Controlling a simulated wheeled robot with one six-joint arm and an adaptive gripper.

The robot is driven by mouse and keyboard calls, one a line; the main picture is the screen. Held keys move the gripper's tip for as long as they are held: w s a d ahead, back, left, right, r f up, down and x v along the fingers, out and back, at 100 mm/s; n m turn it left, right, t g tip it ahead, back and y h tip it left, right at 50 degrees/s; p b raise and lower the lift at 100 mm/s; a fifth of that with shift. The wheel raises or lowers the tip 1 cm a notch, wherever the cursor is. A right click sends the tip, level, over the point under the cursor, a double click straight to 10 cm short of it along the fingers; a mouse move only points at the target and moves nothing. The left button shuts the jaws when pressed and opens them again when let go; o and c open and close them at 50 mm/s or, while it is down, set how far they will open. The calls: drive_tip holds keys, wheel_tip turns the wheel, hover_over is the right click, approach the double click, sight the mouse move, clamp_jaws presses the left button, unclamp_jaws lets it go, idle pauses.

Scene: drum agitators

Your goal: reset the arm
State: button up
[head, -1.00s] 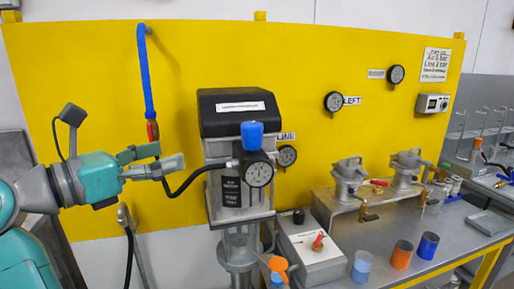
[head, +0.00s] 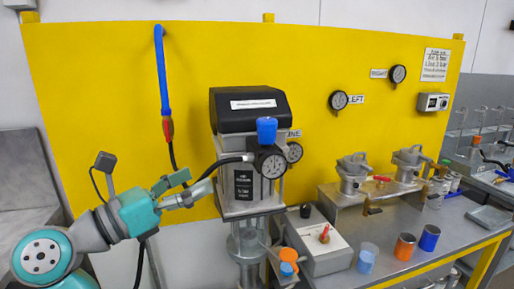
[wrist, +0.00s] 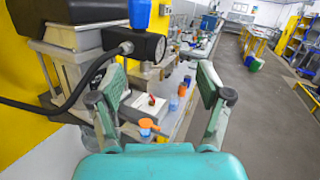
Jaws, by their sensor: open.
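My gripper (head: 180,190) is at the left of the head view, in front of the yellow panel and left of the grey machine with the black top (head: 250,108). Its two fingers are spread apart with nothing between them. In the wrist view the fingers of my gripper (wrist: 158,92) stand wide apart at left and right. The black hose (head: 212,167) from the machine's gauge (head: 272,163) passes close to the fingertips in the head view. I cannot tell whether they touch.
The yellow panel (head: 90,120) stands behind. A grey control box (head: 318,245) with a red switch, a blue cup (head: 367,257), an orange cup (head: 404,246) and a dark blue cup (head: 429,237) stand on the bench. Two metal pots stand farther back. Open floor (wrist: 265,100) lies right in the wrist view.

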drive_tip(key=s+d+f+n+t+y, duration=0.2)
drive_tip(key=s+d+f+n+t, duration=0.4)
drive_tip(key=d+f+n, duration=0.55)
drive_tip(key=s+d+f+n+t+y, duration=0.1)
drive_tip(key=s+d+f+n+t, duration=0.45)
drive_tip(key=d+f+n, duration=0.6)
drive_tip(key=s+d+f+n+g+y, duration=0.2)
drive_tip(key=s+f+n, duration=0.4)
drive_tip(key=s, duration=0.4)
drive_tip(key=s+d+f+n+g+y, duration=0.3)
drive_tip(key=s+f+n+y, duration=0.3)
drive_tip(key=s+n, duration=0.2)
drive_tip(key=s+d+f+n+g+y, duration=0.2)
drive_tip(key=s+f+n+g+y, duration=0.2)
drive_tip(key=s, duration=0.8)
wheel_tip(320, 180, down, 2)
drive_tip(key=n, duration=0.3)
drive_tip(key=shift+s+d+g, duration=0.15)
drive_tip(key=shift+s+g, duration=0.2)
drive_tip(key=shift+s, duration=0.05)
